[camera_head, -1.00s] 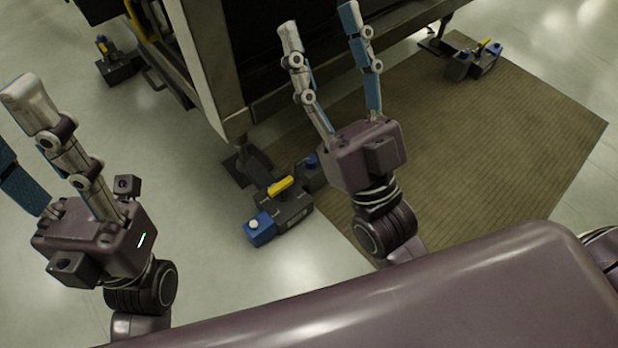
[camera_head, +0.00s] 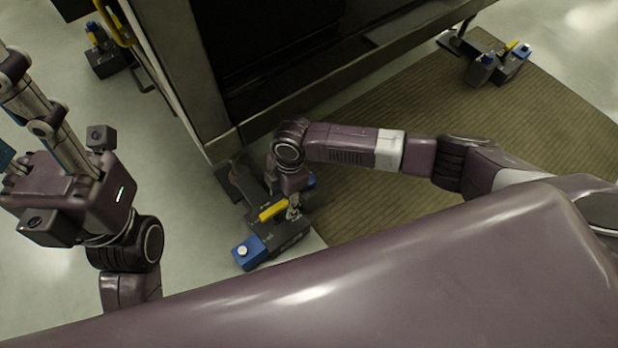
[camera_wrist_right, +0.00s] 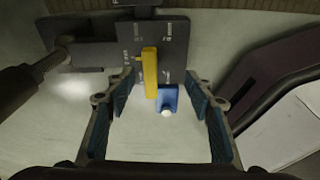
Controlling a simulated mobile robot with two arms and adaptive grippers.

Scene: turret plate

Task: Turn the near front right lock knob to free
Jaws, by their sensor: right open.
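The near lock unit is a dark block (camera_head: 285,236) on the floor at the foot of the big machine. Its yellow knob bar (camera_head: 272,210) lies on top. In the right wrist view the yellow bar (camera_wrist_right: 150,72) stands nearly upright, just ahead of my fingers. A blue block with a white button (camera_wrist_right: 167,100) sits by its lower end. My right gripper (camera_head: 292,204) points down over the unit, partly hidden by its own wrist. In the wrist view its fingers (camera_wrist_right: 160,95) are open and apart from the bar. My left gripper (camera_head: 15,115) is at the left edge, fingertips cut off.
The machine's frame (camera_head: 330,95) rises close behind the unit. A ribbed brown mat (camera_head: 400,205) lies to the right. Other lock units stand at the upper left (camera_head: 105,60) and upper right (camera_head: 490,65).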

